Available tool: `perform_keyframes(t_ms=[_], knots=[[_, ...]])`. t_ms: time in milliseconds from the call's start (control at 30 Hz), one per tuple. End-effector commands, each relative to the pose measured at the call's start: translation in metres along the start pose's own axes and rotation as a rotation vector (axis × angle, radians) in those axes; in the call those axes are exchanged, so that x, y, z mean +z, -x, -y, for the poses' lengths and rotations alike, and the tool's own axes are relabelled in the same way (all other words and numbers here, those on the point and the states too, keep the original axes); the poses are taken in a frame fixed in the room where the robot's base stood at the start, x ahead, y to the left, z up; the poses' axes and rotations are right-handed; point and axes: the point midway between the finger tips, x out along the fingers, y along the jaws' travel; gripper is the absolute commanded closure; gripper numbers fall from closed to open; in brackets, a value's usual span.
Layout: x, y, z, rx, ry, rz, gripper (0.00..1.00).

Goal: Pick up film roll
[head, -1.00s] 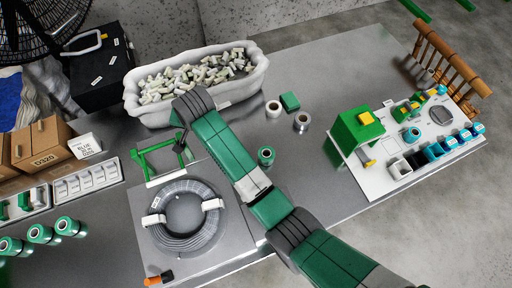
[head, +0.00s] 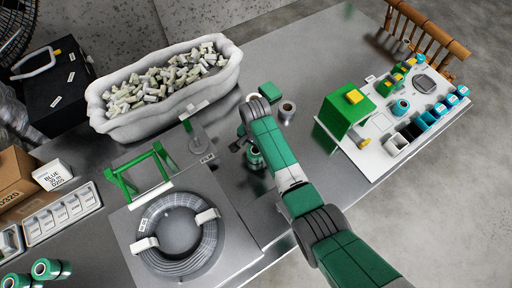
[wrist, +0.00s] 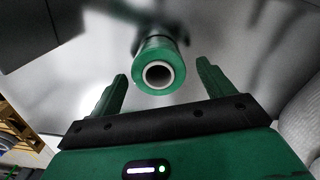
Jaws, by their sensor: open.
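The film roll, a green roll with a pale hollow core, stands on the metal table; it shows in the head view (head: 255,160), partly hidden by my arm. In the wrist view the green roll (wrist: 151,52) is ahead of my gripper (wrist: 161,72), seen end-on with its core facing the camera. My gripper is open, with one green finger to each side of the roll. Clear gaps show between the fingers and the roll, and nothing is held. In the head view my gripper (head: 242,143) is close to the roll, with its fingers mostly hidden.
A grey stand (head: 196,135) with a FILM label is left of my gripper. A cable coil (head: 150,222) and green frame (head: 120,183) lie further left. A tub of pale pieces (head: 100,113) is behind. A silvery roll (head: 287,108) and a white board (head: 370,160) are right.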

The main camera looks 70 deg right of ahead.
Motion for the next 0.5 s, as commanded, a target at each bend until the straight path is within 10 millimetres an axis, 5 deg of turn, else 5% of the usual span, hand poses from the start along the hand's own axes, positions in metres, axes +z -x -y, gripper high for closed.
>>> perform_keyframes(t_ms=[133,367,500], knots=[[0.000,-0.033,-0.001,0.002,-0.001,0.001,0.19],[0.001,-0.035,-0.001,0.000,-0.001,0.001,0.19],[0.001,-0.035,-0.001,0.000,-0.001,0.001,0.45]])
